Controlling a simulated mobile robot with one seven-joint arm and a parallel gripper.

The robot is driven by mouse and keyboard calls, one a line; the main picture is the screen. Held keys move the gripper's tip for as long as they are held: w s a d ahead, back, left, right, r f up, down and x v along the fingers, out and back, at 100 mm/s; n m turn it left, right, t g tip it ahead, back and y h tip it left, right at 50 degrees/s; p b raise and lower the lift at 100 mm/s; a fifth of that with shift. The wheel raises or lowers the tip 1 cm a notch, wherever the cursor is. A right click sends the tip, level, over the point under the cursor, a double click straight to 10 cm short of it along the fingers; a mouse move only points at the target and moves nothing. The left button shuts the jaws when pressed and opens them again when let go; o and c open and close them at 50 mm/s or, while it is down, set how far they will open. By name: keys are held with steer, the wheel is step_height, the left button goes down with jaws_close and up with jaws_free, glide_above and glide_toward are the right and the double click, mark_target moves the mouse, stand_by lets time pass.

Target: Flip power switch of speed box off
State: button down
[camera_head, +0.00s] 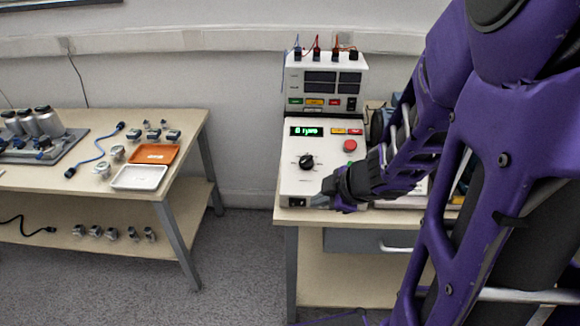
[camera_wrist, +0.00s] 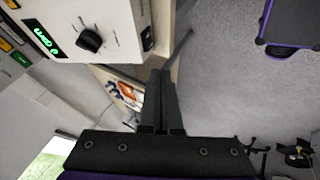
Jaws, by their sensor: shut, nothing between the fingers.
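The speed box (camera_head: 322,150) is a white unit with a lit green display (camera_head: 307,131), a black knob (camera_head: 306,162) and a red button on its sloped face. A small black power switch (camera_head: 297,201) sits low on its front at the left. My gripper (camera_head: 318,201) is shut and empty, just right of the switch in the head view. In the wrist view the box (camera_wrist: 115,20) fills the top left, with the switch (camera_wrist: 147,38) near its edge. The shut fingertips (camera_wrist: 161,74) appear below the switch; I cannot tell whether they touch the box.
A second white unit (camera_head: 325,80) with cables on top stands behind the speed box. The bench has a drawer (camera_head: 370,241) below. At left, another table holds an orange tray (camera_head: 154,154), a white tray (camera_head: 139,177) and small parts. The floor between is clear.

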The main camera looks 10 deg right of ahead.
mark_target(298, 204)
steer(key=shift+s+f, duration=0.65)
steer(key=shift+s, duration=0.2)
steer(key=shift+a, duration=0.1)
steer(key=b+x, duration=0.1)
steer(key=x, duration=0.2)
steer(key=b+x, duration=0.2)
steer(key=x, duration=0.2)
steer(key=b+x, duration=0.2)
steer(key=x, duration=0.2)
steer(key=shift+s+f, duration=0.15)
steer(key=shift+s, duration=0.15)
steer(key=shift+w+d+r+p, duration=0.15)
steer(key=shift+w+p, duration=0.05)
steer(key=shift+w, duration=0.45)
steer(key=shift+w+d+r+p, duration=0.1)
steer(key=shift+w+r+p, duration=0.15)
steer(key=shift+w, duration=0.4)
steer(key=shift+w+d+r+p, duration=0.1)
steer(key=shift+w+d+p, duration=0.1)
steer(key=shift+w, duration=0.45)
steer(key=shift+r, duration=0.1)
